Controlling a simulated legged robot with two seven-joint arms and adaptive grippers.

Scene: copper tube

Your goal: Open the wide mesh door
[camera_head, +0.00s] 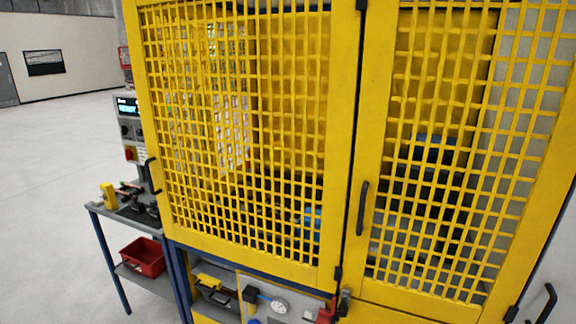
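The wide mesh door (250,262) is a yellow frame with a yellow grid, filling the left and middle of the head view. It looks shut against the blue-framed cabinet. Its black handle (152,176) is a vertical bar on the left edge. Neither of my grippers is in view.
A narrower yellow mesh door (372,120) with a black handle (362,208) stands on the right and looks shut. A side table (125,216) with tools and a red bin (143,257) stands left of the cabinet. The floor (50,150) further left is clear.

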